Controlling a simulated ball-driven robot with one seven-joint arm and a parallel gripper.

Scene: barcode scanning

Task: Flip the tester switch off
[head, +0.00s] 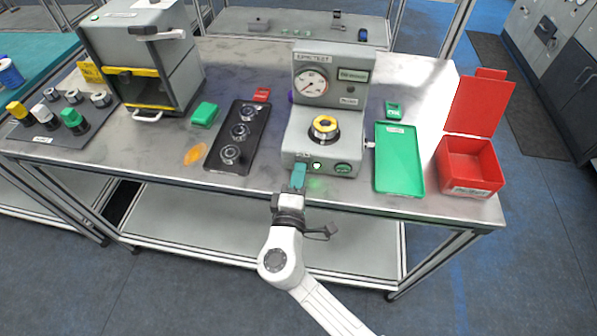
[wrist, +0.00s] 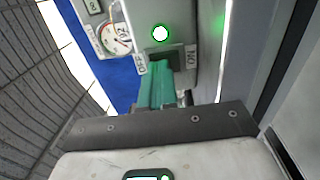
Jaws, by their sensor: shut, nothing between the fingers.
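The grey tester (head: 296,145) stands in the middle of the bench with a round gauge (head: 313,84). A black-and-yellow round part (head: 323,127) sits on its deck. In the wrist view, the dark switch (wrist: 172,52) is on the tester's front panel, between a label on its left that seems to read OFF and an ON label (wrist: 191,55) on its right. My gripper (wrist: 158,68) has its teal fingers shut and empty, at the switch's lower left part. Contact and the switch's position are hard to tell. In the head view my gripper (head: 299,168) covers the switch.
A lamp (wrist: 160,34) above the switch glows white with a green ring. A green tray (head: 399,165) and an open red bin (head: 470,165) are at the right. A black holder with round parts (head: 217,150) is at the left. The bench edge runs below my gripper.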

